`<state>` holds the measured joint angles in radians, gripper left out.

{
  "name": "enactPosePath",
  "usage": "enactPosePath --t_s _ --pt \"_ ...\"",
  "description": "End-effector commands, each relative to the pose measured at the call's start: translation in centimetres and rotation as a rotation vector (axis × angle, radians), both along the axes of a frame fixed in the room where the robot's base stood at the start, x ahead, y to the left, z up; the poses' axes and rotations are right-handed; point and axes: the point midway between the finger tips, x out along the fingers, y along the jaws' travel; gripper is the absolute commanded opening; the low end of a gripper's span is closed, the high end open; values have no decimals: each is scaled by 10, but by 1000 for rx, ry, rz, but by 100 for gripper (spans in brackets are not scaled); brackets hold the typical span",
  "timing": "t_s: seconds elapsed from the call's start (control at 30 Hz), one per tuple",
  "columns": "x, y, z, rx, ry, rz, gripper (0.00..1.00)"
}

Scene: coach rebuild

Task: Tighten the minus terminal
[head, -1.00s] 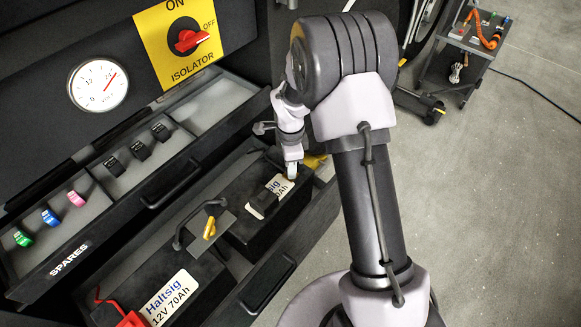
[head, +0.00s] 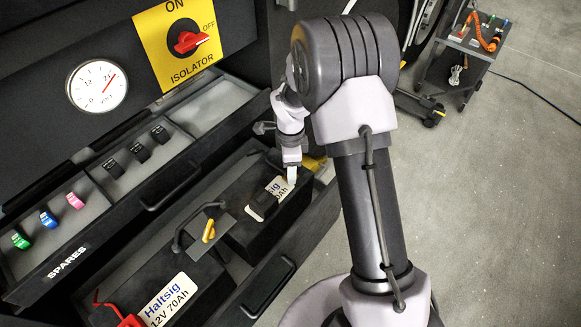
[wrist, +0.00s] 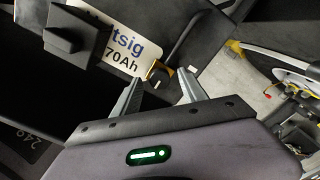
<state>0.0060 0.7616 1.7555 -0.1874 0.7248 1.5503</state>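The far battery (head: 240,243) sits in the open lower drawer, its label (head: 280,188) partly hidden by my gripper (head: 291,177). In the wrist view, my gripper (wrist: 160,90) is open and empty, its two fingers pointing at the battery's end. A small terminal clamp (wrist: 160,72) with a yellowish part and a black cable (wrist: 183,35) shows just beyond and between the fingertips; I take it for the minus terminal. Whether a finger touches it I cannot tell. In the head view that clamp is hidden behind my wrist.
A black block-like cap (wrist: 76,38) stands on the battery, left of the fingers; it also shows in the head view (head: 262,204). A red clamp (head: 130,321) is on the near battery. The spares tray (head: 100,198) overhangs the left.

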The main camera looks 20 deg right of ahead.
Motion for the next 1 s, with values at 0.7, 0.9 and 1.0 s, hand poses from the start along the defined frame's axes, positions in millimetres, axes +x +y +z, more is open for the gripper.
enactPosePath --t_s 0.7,0.9,1.0 --pt "1 0 145 0 -2 0 50" --pt "0 0 172 0 0 0 50" --pt "0 0 175 0 0 1 50"
